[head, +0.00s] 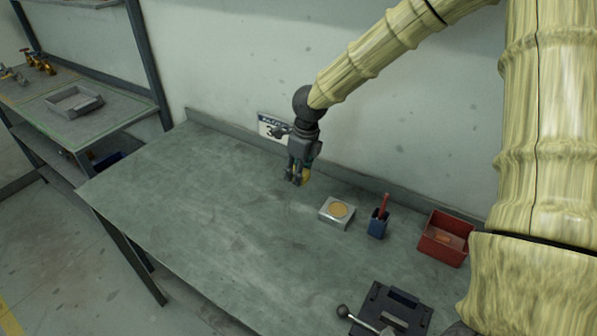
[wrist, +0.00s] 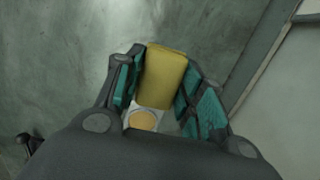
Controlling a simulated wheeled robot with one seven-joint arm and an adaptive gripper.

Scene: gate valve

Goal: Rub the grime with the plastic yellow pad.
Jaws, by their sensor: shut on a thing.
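My gripper (head: 298,178) hangs above the back part of the grey-green workbench (head: 190,200), near the wall. It is shut on the yellow pad (wrist: 162,76), which sits between the teal-lined fingers in the wrist view. In the head view only a small yellow part of the pad (head: 306,174) shows beside the fingers. The pad appears to be held above the bench. I cannot clearly make out the grime; faint darker smudges show on the bench top.
A grey block with a round tan top (head: 337,212) stands right of my gripper. A dark fixture with a lever (head: 392,312) is at the front. The bench's left side is clear.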

